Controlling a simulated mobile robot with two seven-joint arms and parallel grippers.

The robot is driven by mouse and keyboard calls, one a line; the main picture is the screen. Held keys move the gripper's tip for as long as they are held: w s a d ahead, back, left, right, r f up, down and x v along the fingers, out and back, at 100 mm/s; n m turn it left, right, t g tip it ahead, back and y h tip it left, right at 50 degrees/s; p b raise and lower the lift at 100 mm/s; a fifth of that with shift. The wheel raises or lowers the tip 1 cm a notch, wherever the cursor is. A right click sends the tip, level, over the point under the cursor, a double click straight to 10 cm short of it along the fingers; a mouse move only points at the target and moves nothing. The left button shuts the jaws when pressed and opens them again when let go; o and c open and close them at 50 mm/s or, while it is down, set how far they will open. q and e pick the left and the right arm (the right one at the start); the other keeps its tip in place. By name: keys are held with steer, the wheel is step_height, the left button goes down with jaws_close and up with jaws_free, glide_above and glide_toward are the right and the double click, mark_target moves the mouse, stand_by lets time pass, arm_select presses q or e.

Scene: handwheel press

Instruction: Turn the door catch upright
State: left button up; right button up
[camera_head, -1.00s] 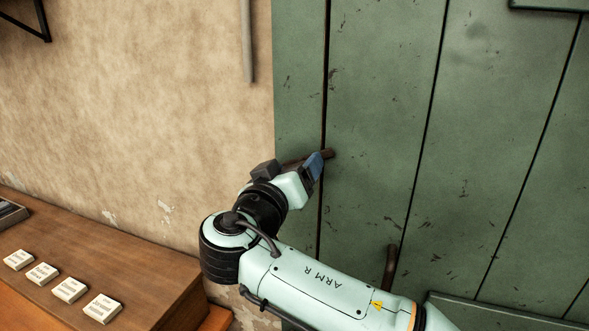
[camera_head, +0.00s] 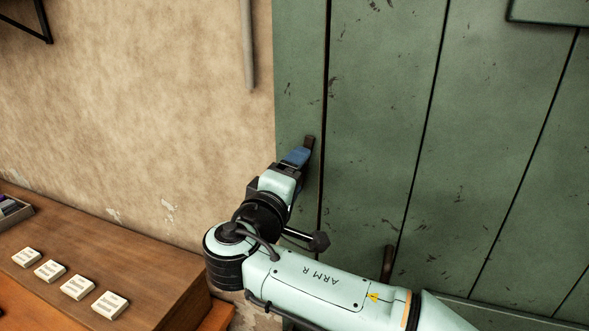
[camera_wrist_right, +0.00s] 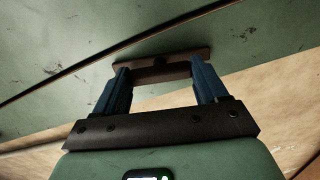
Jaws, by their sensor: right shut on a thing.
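The door catch (camera_head: 309,142) is a small dark brown bar on the green door (camera_head: 375,130), near its left edge. Its visible end points up and stands close to upright; its lower part is hidden behind my gripper. My right gripper (camera_head: 299,156) is shut on the catch, reaching it from below left. In the right wrist view the catch (camera_wrist_right: 160,66) lies across the blue fingertips of the gripper (camera_wrist_right: 163,80), with a dark pivot at its middle. My left gripper is in neither view.
A brown handle (camera_head: 387,263) sticks out of the door below, behind my right arm. A wooden bench (camera_head: 130,262) with several white labelled blocks and a tray (camera_head: 12,215) stands at the left. A grey pipe (camera_head: 247,45) runs down the wall.

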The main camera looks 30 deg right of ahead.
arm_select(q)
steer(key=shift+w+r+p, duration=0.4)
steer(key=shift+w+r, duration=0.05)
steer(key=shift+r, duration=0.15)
arm_select(e)
steer(key=shift+n, duration=1.1)
steer(key=o, duration=1.1)
steer(key=shift+c, duration=0.2)
steer(key=shift+s+a, duration=0.1)
steer(key=shift+a, duration=0.05)
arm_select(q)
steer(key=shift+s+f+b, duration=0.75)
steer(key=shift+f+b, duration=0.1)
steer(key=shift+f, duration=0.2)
arm_select(e)
steer(key=v, duration=1.3)
